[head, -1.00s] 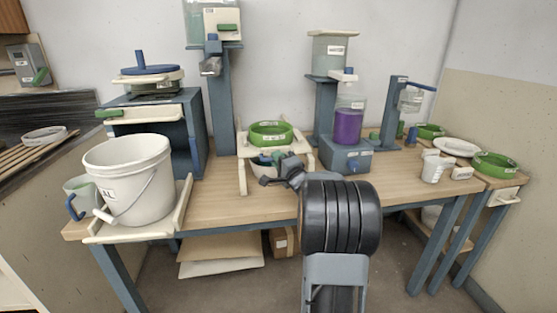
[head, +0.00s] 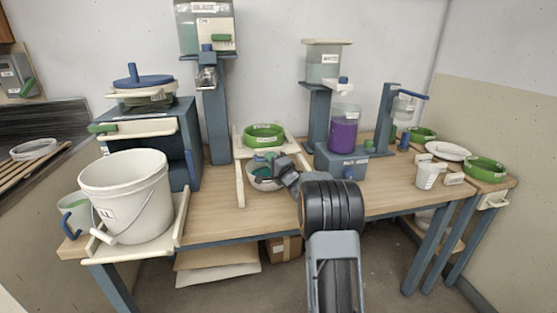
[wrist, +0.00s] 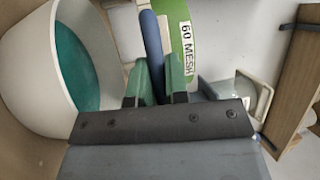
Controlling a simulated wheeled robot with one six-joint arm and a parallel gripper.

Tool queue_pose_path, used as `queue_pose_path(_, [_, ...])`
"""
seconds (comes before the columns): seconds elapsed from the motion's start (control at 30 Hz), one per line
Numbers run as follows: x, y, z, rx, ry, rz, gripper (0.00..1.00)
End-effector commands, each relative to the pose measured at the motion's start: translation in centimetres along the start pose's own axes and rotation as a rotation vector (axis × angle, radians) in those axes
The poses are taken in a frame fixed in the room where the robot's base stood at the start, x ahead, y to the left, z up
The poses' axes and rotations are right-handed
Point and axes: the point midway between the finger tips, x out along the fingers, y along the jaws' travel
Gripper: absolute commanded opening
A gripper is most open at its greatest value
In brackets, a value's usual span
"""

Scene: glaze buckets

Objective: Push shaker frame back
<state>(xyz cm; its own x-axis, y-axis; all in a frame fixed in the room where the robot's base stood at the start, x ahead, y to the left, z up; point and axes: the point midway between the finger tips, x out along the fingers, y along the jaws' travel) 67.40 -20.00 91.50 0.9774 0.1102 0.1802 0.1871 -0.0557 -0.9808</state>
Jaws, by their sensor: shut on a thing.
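The pale shaker frame (head: 240,165) stands at the middle of the table, with the green sieve (head: 263,137) on top. The sieve, labelled 60 MESH, also shows in the wrist view (wrist: 189,42). A white bowl of teal glaze (head: 256,184) sits low in front of the sieve; it fills the left of the wrist view (wrist: 25,75). My gripper (wrist: 157,78) is shut on a blue bar (wrist: 151,40), which looks like the frame's handle, beside the bowl. The arm hides the frame's right front side in the head view.
A white bucket (head: 125,195) stands at the left front. The dispenser with the purple jar (head: 343,132) is close on the right of my arm. A blue column (head: 217,125) rises behind left. Bare tabletop (head: 215,205) lies left of the frame.

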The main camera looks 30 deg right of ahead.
Motion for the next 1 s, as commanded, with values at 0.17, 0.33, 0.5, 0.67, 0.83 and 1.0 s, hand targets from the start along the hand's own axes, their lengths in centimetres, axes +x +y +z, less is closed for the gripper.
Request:
queue_pose_path(0.17, [0.0, -0.1, -0.1, 0.001, 0.002, -0.001, 0.19])
queue_pose_path(0.33, [-0.1, 0.0, -0.1, 0.0, 0.003, -0.001, 0.36])
queue_pose_path(0.5, [-0.1, 0.0, -0.2, 0.0, 0.003, 0.0, 0.4])
queue_pose_path(0.67, [-0.4, 0.0, -0.2, 0.0, 0.003, 0.001, 0.4])
queue_pose_path(0.83, [-2.4, -0.1, -0.2, 0.0, 0.005, 0.001, 0.4])
queue_pose_path(1.0, [-5.9, -0.1, -0.2, 0.001, 0.005, 0.002, 0.4])
